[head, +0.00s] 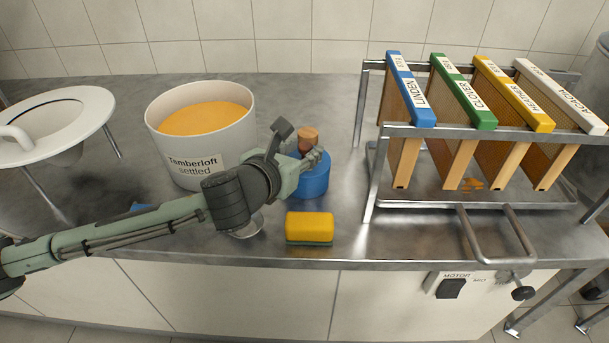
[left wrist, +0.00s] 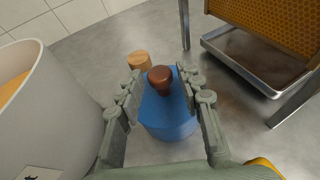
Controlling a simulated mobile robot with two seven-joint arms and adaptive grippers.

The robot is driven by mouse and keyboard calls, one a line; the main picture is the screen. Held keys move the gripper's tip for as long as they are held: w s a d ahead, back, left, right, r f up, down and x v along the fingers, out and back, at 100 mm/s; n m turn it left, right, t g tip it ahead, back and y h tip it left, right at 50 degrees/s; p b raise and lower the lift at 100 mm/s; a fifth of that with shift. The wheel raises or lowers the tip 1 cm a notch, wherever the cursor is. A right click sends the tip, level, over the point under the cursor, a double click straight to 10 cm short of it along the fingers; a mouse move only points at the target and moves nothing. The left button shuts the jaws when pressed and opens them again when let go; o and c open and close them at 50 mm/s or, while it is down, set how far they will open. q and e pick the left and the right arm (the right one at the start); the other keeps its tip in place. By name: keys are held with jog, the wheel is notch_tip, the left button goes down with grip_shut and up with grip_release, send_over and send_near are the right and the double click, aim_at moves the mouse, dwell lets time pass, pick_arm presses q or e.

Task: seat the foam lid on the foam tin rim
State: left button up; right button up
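A blue tin (head: 314,183) stands on the steel bench, partly hidden by my left gripper (head: 300,146). In the left wrist view, the blue tin (left wrist: 168,122) has a dark brown knob (left wrist: 160,78) above its blue top, which I take to be the foam lid. I cannot tell whether lid and tin are separate or seated. My left gripper (left wrist: 160,92) is open, its fingers on either side of the knob with gaps. My right gripper is not in view.
A white tub (head: 225,140) labelled "Tamberloft settled" stands close left. A yellow sponge (head: 309,227) lies in front, and a tan wooden piece (head: 308,136) is behind. A frame rack (head: 480,140) stands right, a white ring on legs (head: 85,125) far left.

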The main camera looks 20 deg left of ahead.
pick_arm(q)
jog(key=shift+v, duration=1.35)
jog(key=shift+o, duration=0.3)
jog(key=o, duration=0.5)
jog(key=o, duration=0.4)
jog(key=shift+o, duration=0.6)
jog(key=shift+o, duration=1.4)
